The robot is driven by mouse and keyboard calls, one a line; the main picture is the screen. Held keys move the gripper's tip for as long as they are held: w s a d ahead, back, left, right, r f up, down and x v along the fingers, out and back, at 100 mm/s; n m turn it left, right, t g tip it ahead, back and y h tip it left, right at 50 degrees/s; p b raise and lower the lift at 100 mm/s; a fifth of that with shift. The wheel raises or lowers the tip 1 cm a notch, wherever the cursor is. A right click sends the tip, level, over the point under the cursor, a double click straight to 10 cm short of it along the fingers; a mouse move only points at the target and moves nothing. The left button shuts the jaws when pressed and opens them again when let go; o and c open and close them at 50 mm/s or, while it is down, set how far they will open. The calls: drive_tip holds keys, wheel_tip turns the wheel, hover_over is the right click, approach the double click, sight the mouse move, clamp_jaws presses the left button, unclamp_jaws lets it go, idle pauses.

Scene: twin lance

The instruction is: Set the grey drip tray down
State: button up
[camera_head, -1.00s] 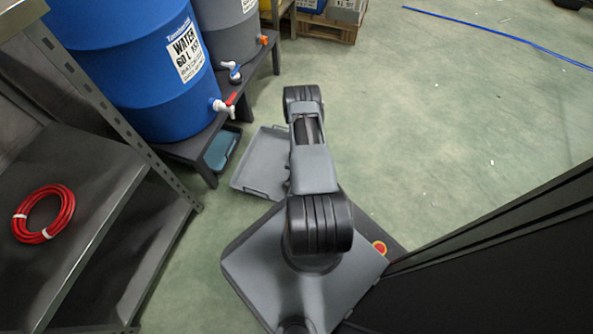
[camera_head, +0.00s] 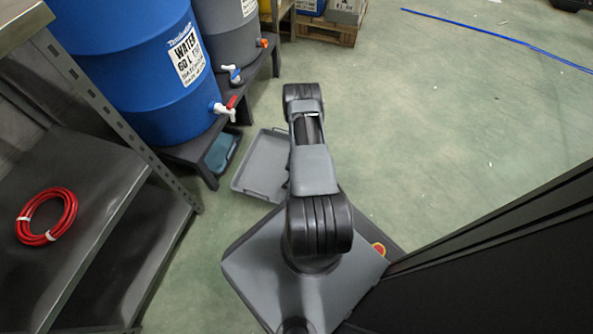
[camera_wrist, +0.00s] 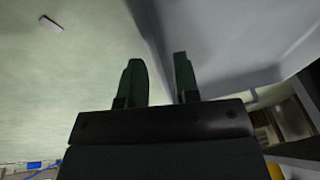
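The grey drip tray (camera_head: 264,160) lies at floor level in the head view, just left of my arm and right of the dark bench. It looks level; whether its whole base touches the floor is hard to tell. In the wrist view the tray's grey side (camera_wrist: 225,45) fills the upper right, very close. My gripper (camera_wrist: 160,65) has its two dark fingers apart with a clear gap. A tray edge passes behind or between them, and I see no clear grip on it. In the head view the gripper is hidden behind my arm.
A blue water barrel (camera_head: 140,75) and a grey barrel (camera_head: 228,35) with taps stand on a dark bench (camera_head: 190,150). A blue-green tray (camera_head: 222,150) lies under it. A metal shelf (camera_head: 95,175) with a red hose coil (camera_head: 47,216) stands left. Floor to the right is open.

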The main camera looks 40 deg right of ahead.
drive_tip(key=p+v, duration=0.4)
drive_tip(key=v, duration=0.6)
drive_tip(key=w+a+r+n, duration=0.2)
drive_tip(key=w+a+r, duration=0.1)
drive_tip(key=r, duration=0.6)
drive_tip(key=w+a+r+n, duration=0.2)
drive_tip(key=w+r, duration=0.1)
drive_tip(key=r, duration=0.5)
drive_tip(key=w+a+r+n, duration=0.1)
drive_tip(key=w+a+r, duration=0.2)
drive_tip(key=r, duration=0.6)
drive_tip(key=s+a+r+n, duration=0.3)
drive_tip(key=s+a+r, duration=0.4)
drive_tip(key=r, duration=0.3)
drive_tip(key=s+a+r+n+y, duration=0.1)
drive_tip(key=s+a+r+n, duration=0.3)
drive_tip(key=s+a+r, duration=0.3)
wheel_tip(320, 180, up, 4)
drive_tip(key=shift+a+r+n+y, duration=0.15)
drive_tip(key=shift+a+n+y, duration=0.15)
drive_tip(key=shift+a, duration=0.4)
